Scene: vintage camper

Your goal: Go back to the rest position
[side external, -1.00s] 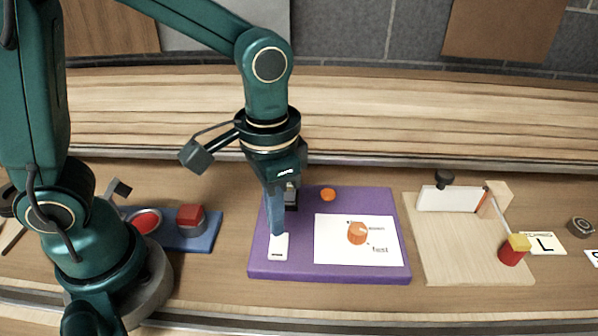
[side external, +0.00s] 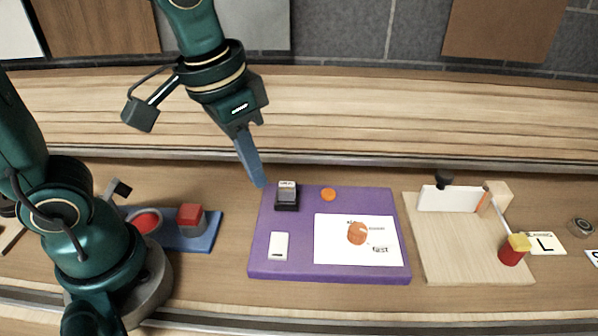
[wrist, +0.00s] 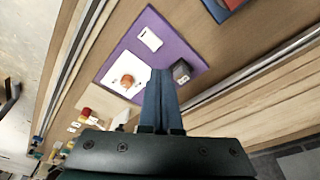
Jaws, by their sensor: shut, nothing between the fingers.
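My gripper (side external: 262,184) is shut and empty, raised above the back left edge of the purple mat (side external: 300,268). In the wrist view its closed fingers (wrist: 160,75) point toward the mat. On the mat are a small black box with a grey top (side external: 287,195), a white block (side external: 279,246), an orange disc (side external: 328,194) and a white sheet (side external: 335,255) with a round orange picture or object (side external: 357,233). The fingers appear apart from all of these.
Left of the mat is a blue board (side external: 205,238) with a red block (side external: 190,217) and red disc (side external: 146,222). Right of it is a wooden board (side external: 440,265) with a white panel (side external: 447,199) and a red and yellow piece (side external: 513,252). The wooden back ledge is clear.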

